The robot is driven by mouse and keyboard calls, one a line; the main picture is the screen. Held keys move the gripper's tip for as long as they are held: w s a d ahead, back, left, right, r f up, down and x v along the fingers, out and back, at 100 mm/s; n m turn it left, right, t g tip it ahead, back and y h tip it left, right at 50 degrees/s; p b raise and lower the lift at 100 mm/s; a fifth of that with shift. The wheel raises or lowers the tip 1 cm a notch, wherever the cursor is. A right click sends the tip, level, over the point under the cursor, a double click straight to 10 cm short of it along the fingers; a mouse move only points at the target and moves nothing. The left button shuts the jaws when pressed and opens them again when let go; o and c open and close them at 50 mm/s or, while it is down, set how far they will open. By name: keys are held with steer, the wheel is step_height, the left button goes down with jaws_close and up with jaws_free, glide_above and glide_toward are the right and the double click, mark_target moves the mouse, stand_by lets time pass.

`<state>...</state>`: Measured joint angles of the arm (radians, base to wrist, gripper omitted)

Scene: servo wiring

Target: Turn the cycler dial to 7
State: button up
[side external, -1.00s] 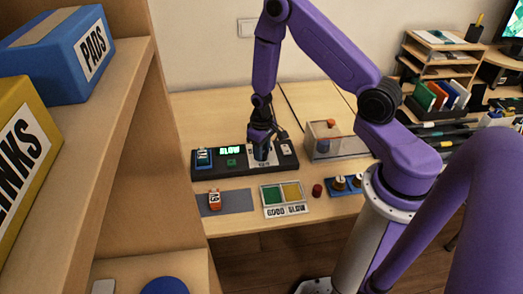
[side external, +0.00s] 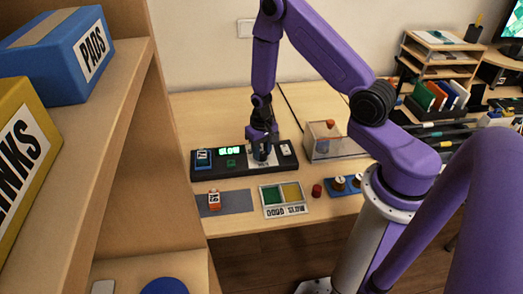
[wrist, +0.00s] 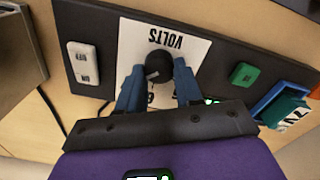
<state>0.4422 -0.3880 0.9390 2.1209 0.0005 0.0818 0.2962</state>
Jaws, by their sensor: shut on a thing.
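The cycler is a long black panel (side external: 206,168) on the desk, with a lit green display reading SLOW (side external: 230,150). Its dial is a round black knob (wrist: 159,63) on a white plate marked VOLTS (wrist: 192,45). My gripper (wrist: 159,75) has its two blue fingers on either side of the knob, shut on it. In the side external view my gripper (side external: 263,148) reaches down onto the panel and hides the knob. The fingers cover most of the plate's numbers, so I cannot read the setting.
An orange servo (side external: 214,200) lies on a grey mat. A green-and-yellow tray (side external: 284,211) and clear box (side external: 322,154) stand nearby.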

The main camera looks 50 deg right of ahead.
steer(key=o, duration=1)
steer(key=shift+o, duration=0.2)
steer(key=shift+r, duration=0.1)
step_height(320, 180, up, 17)
steer(key=shift+r, duration=0.15)
steer(key=s+a+r+n, duration=0.6)
steer(key=s+a+n, duration=0.2)
steer(key=s+a, duration=0.25)
steer(key=s+a+r+n, duration=0.2)
steer(key=s+n, duration=0.6)
steer(key=s, duration=0.7)
steer(key=shift+r+n, duration=0.3)
steer(key=shift+r, duration=0.2)
